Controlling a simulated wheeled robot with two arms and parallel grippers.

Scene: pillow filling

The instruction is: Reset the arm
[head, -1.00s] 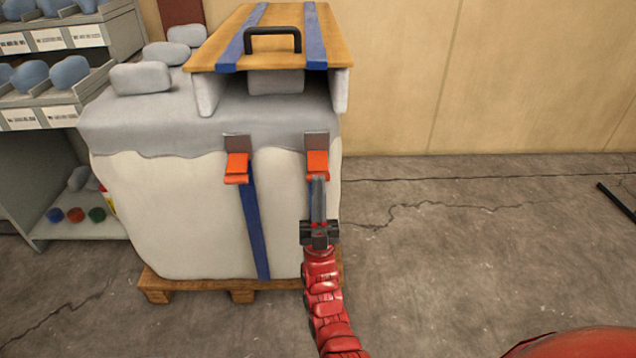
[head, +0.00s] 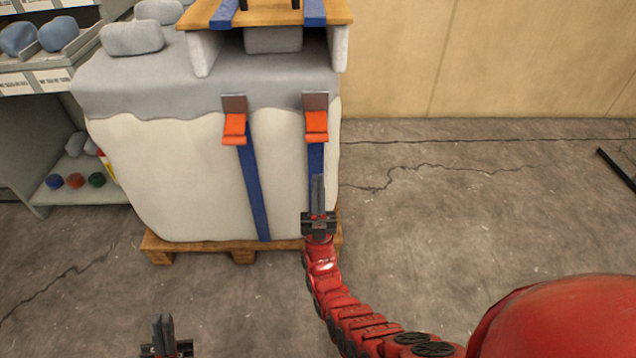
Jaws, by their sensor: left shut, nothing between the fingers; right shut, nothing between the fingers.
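My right gripper (head: 318,185) is on a red arm that comes in from the bottom right. Its fingers are together, pointing up, and nothing is between them. In the picture it overlaps the right blue strap (head: 315,158), below the right orange buckle (head: 316,124). I cannot tell whether it touches the strap. My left gripper (head: 163,325) shows at the bottom edge. Its fingers are together and empty, over the floor, apart from everything; the rest of its arm is out of view.
A large white block with a grey top (head: 165,165) stands on a wooden pallet (head: 190,248). A wooden board (head: 268,14) lies above it. Another blue strap (head: 253,185) hangs below the left orange buckle (head: 235,128). Shelves (head: 40,110) stand at left. The floor at right is mostly clear.

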